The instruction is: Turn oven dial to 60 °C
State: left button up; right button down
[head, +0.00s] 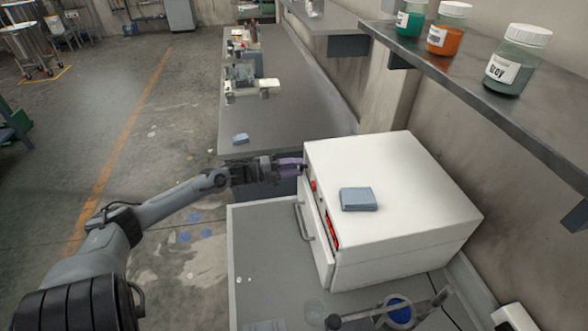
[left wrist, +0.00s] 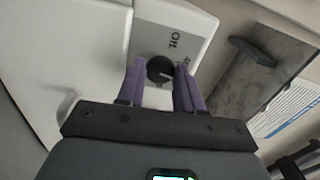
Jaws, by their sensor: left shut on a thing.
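The white oven (head: 400,190) stands on the grey bench, with its door handle (head: 303,221), a red-lit display (head: 333,231) and a small red part (head: 313,185) on its front. My left gripper (head: 297,167), with purple fingers, is at the far end of the oven's front. A light mark shows on the dial. Its setting and the display's digits are too small to read.
A folded blue cloth (head: 358,199) lies on the oven. A stand with a blue disc (head: 400,309) is at the oven's near side. Jars (head: 517,62) line the shelf (head: 480,75) at right. Another bench (head: 285,110) with tools lies beyond. Open floor is at left.

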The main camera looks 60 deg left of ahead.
pick_arm(q)
jog(key=m, duration=0.3)
jog(key=shift+m, duration=0.4)
pick_arm(e)
jog(key=shift+f, duration=0.15)
pick_arm(q)
jog(key=m, duration=0.3)
jog(key=shift+m, duration=0.3)
pick_arm(e)
jog(key=shift+d, duration=0.1)
pick_arm(q)
jog(key=m, duration=0.3)
jog(key=shift+m, duration=0.4)
pick_arm(e)
jog(key=shift+f, duration=0.15)
pick_arm(q)
jog(key=shift+m, duration=0.8)
jog(key=o, duration=1)
jog(key=shift+s, duration=0.1)
